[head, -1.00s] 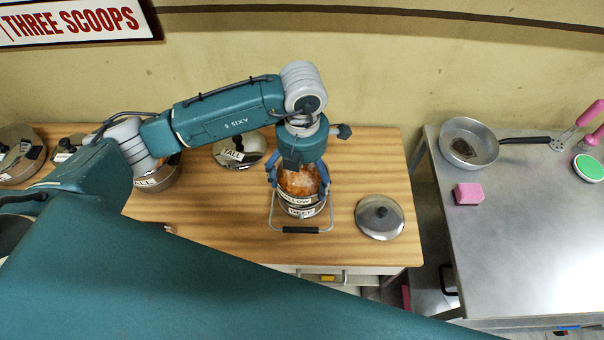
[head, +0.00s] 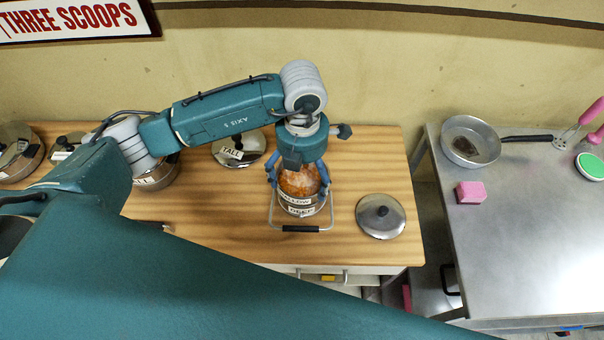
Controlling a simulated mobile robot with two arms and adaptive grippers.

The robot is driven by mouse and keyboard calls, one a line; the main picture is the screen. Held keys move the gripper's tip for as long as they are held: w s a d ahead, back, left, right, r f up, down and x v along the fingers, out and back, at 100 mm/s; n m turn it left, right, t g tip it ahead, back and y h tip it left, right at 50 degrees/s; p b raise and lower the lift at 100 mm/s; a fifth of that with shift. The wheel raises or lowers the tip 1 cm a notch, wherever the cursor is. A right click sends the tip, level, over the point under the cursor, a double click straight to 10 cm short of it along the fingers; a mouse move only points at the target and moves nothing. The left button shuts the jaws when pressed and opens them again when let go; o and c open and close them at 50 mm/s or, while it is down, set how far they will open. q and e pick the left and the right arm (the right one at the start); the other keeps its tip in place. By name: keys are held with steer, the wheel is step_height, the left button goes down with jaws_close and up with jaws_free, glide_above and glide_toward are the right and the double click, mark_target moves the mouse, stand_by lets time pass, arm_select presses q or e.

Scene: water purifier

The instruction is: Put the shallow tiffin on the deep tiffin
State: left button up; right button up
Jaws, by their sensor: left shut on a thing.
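My left gripper (head: 298,174) is shut on the shallow tiffin (head: 296,201), a metal bowl filled with orange-brown food. The shallow tiffin is at the top of the deep tiffin (head: 302,211), whose label shows just below the shallow one's label. From above I cannot tell whether it is fully seated. The deep tiffin stands on the wooden table, with its wire handle (head: 300,228) lying out to the front. The gripper fingers cover the sides of the shallow tiffin. My right gripper is not in view.
A metal lid (head: 380,216) lies right of the tiffins on the wooden table (head: 230,215). A lid labelled TALL (head: 240,148) lies behind left. More labelled containers stand at the left. A steel counter (head: 530,240) with a frying pan (head: 470,141) and pink sponge (head: 471,192) is at right.

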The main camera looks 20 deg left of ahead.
mark_target(302, 182)
arm_select(q)
steer(key=shift+f, duration=0.2)
steer(key=o, duration=1.1)
steer(key=shift+c, duration=0.2)
step_height(302, 182, up, 11)
steer(key=p, duration=0.6)
steer(key=shift+s, duration=0.1)
